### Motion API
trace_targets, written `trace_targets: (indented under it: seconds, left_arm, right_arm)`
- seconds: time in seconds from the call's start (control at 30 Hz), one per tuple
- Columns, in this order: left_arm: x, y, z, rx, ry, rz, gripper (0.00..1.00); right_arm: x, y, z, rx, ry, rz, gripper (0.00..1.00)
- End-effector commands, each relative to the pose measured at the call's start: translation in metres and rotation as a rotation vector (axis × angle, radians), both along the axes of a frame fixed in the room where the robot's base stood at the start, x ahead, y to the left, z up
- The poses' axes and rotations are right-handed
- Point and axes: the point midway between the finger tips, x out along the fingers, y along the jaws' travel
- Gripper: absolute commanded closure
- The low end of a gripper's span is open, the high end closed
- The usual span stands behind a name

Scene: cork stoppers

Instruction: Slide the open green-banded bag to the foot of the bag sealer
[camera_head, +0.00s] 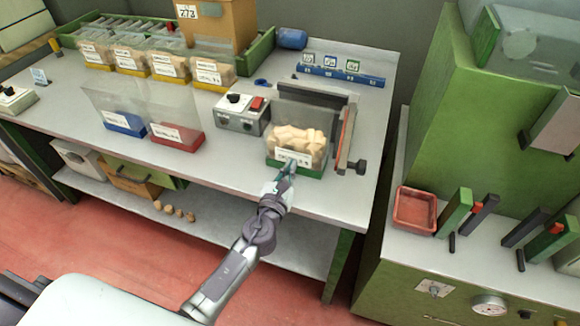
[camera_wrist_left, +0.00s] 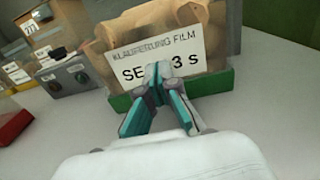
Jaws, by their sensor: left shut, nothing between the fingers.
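The green-banded bag (camera_head: 297,138) stands upright on the table, filled with corks, its clear top rising in front of the dark bar of the bag sealer (camera_head: 345,138). In the left wrist view its white label and green band (camera_wrist_left: 215,85) fill the upper middle. My left gripper (camera_head: 288,168) is shut and empty at the front face of the bag, low by the label. In the left wrist view the fingertips (camera_wrist_left: 158,72) meet at the label; contact looks likely but is not certain. My right gripper is not in view.
A grey control box (camera_head: 241,115) with a red switch stands left of the bag. Empty blue-banded (camera_head: 122,122) and red-banded (camera_head: 176,135) bags stand further left. Several filled yellow-banded bags (camera_head: 168,68) stand behind. The table's front edge is close below the bag.

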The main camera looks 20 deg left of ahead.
Motion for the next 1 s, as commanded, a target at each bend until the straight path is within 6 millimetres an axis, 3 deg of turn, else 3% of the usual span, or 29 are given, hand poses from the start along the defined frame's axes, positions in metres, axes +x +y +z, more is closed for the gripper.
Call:
trace_targets:
  seconds: [0.27,0.6,0.7,1.0]
  left_arm:
    - [0.003,0.000,0.000,-0.001,-0.001,0.000,1.00]
    - [0.068,-0.001,-0.001,-0.001,-0.003,-0.001,1.00]
    - [0.078,-0.001,0.000,0.000,-0.002,-0.001,1.00]
    - [0.079,-0.001,0.000,-0.001,0.000,0.000,1.00]
  right_arm:
    - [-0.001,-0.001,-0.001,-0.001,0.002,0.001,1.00]
    - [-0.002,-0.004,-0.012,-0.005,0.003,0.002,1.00]
    - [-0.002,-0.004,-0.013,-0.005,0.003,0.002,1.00]
    - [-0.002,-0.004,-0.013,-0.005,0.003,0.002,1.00]
